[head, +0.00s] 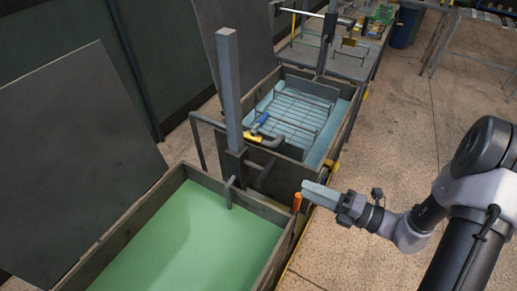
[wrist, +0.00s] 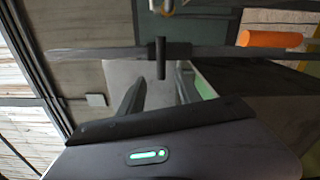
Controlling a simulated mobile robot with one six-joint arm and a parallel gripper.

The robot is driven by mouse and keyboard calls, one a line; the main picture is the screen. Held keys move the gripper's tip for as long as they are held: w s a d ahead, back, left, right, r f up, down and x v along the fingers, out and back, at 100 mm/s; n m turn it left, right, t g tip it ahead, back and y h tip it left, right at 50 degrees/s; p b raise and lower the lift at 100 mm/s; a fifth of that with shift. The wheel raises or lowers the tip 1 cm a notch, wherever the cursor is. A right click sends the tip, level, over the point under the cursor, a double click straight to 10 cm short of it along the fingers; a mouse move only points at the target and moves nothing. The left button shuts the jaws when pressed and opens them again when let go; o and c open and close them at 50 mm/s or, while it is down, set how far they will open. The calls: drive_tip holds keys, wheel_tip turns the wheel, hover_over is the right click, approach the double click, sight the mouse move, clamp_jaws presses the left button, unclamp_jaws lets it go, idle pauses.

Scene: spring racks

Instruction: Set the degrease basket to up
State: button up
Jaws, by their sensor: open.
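A wire basket (head: 298,113) sits in a middle tank of pale blue liquid. A front tank holds opaque green liquid (head: 190,240), and no basket shows in it. No label is readable, so I cannot tell which is the degrease basket. An orange handle (head: 296,202) stands at the front tank's right rim; an orange grip also shows at upper right in the wrist view (wrist: 270,39). My gripper (head: 306,190) is open beside the orange handle, apparently empty; whether it touches is unclear. In the wrist view its fingers (wrist: 160,88) point toward a bar with a dark bracket (wrist: 160,53).
A tall grey post (head: 229,90) rises between the two tanks, with a yellow and blue-ended piece (head: 258,124) near it. Large dark panels (head: 70,160) lean at the left. A further rack stands behind. The floor (head: 390,120) at the right is mostly clear.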

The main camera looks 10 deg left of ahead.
sight(263, 170)
drive_tip(key=b+x, duration=0.3)
drive_tip(key=x, duration=1.4)
drive_tip(key=shift+w+a+f+b, duration=0.1)
drive_tip(key=shift+w+a+b, duration=0.05)
drive_tip(key=shift+b, duration=0.25)
clamp_jaws()
idle(0.3)
